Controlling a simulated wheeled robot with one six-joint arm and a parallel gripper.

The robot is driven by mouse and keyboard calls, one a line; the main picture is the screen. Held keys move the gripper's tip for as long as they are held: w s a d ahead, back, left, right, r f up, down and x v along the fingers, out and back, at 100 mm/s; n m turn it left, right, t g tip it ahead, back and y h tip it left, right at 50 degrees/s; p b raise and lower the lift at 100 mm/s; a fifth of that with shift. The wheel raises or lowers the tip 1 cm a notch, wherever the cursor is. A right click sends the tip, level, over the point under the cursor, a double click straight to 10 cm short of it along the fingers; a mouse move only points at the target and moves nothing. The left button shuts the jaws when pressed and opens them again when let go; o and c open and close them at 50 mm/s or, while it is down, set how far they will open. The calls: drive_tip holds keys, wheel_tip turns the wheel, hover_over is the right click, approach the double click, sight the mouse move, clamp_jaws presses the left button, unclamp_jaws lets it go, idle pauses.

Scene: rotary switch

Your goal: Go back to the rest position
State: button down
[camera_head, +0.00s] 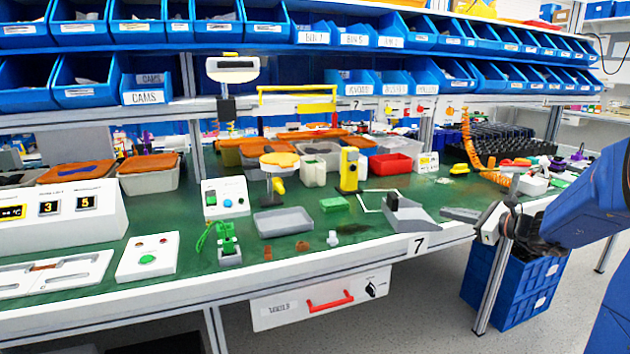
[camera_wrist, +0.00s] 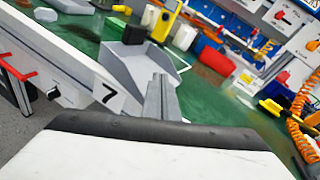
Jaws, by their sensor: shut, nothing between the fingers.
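The rotary switch (camera_head: 376,288) is a black knob on a white panel under the front edge of the bench, right of a red handle. It also shows at the left of the wrist view (camera_wrist: 54,93). My gripper (camera_head: 447,213) is at the bench's front edge, right of the number 7 plate and up and to the right of the switch, apart from it. In the wrist view my gripper's fingers (camera_wrist: 160,82) are together and empty, pointing toward a grey scoop-like tray (camera_wrist: 140,62).
The white panel (camera_head: 285,309) carries a red handle (camera_head: 330,301). The green bench top (camera_head: 300,224) holds grey trays, boxes and a yellow device (camera_head: 348,170). A blue crate (camera_head: 520,285) stands on the floor below my arm. The floor in front of the bench is clear.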

drive_tip(key=s+a+f+n+g+h, duration=0.1)
drive_tip(key=s+a+f+n+g, duration=0.2)
drive_tip(key=s+a+n+g, duration=0.85)
drive_tip(key=s+f+n+t+h, duration=0.1)
drive_tip(key=s+n, duration=0.3)
drive_tip(key=s, duration=0.6)
drive_tip(key=s+f+n+t+h, duration=0.1)
drive_tip(key=s+n+h, duration=0.3)
drive_tip(key=s, duration=0.5)
drive_tip(key=s+d+f+n+t+h, duration=0.1)
drive_tip(key=s+f+n+h, duration=0.2)
drive_tip(key=s, duration=0.7)
drive_tip(key=n, duration=0.2)
drive_tip(key=shift+s+f+n, duration=0.15)
drive_tip(key=shift+s+n, duration=0.2)
